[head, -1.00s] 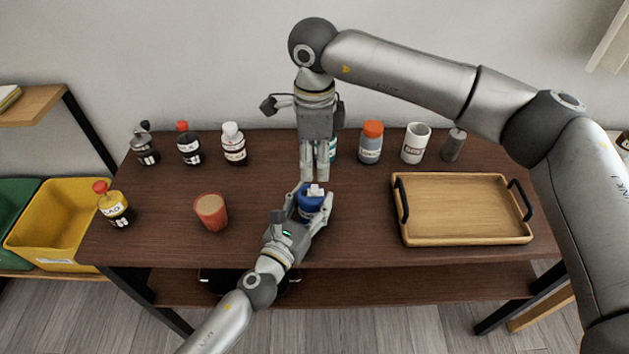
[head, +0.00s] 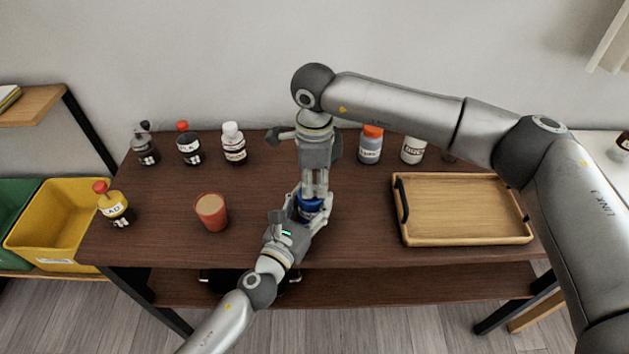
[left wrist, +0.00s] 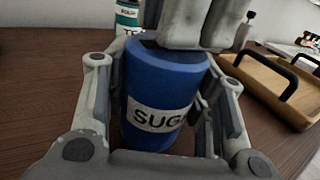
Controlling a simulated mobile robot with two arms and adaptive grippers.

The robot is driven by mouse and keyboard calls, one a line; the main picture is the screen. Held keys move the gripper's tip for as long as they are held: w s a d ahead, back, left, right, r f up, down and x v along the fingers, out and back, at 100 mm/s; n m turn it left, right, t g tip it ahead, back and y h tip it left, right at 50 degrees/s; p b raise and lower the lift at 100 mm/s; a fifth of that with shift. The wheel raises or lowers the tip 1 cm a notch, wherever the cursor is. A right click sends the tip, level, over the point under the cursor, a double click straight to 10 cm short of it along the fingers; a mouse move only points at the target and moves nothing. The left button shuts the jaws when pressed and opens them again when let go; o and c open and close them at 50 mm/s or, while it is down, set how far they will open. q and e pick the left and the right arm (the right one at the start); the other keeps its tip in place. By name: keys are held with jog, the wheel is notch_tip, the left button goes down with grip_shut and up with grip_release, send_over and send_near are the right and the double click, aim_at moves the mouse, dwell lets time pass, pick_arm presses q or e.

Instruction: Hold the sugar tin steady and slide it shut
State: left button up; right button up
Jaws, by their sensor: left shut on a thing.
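The blue sugar tin (head: 309,207) stands upright near the front middle of the table. It shows large in the left wrist view (left wrist: 165,85), with its label facing that camera. My left gripper (head: 312,204) is shut around the tin's sides. My right gripper (head: 315,194) points straight down from above, its fingertips at the tin's top. Its two fingers are close together and also show in the left wrist view (left wrist: 203,40). They hide most of the tin's top and its white knob, so I cannot tell whether they grip anything. A dark strip shows at the top's left edge.
An orange cup (head: 211,212) stands left of the tin. A wooden tray (head: 463,240) with black handles lies to the right. Several bottles and jars, such as the white-capped bottle (head: 234,145), line the back. Bare tabletop lies between cup and tin.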

grip_shut()
jog(key=shift+a, duration=0.85)
jog(key=o, duration=0.7)
grip_release()
notch_tip(320, 180, up, 12)
pick_arm(q)
jog(key=o, duration=1.2)
jog(key=shift+c, duration=0.2)
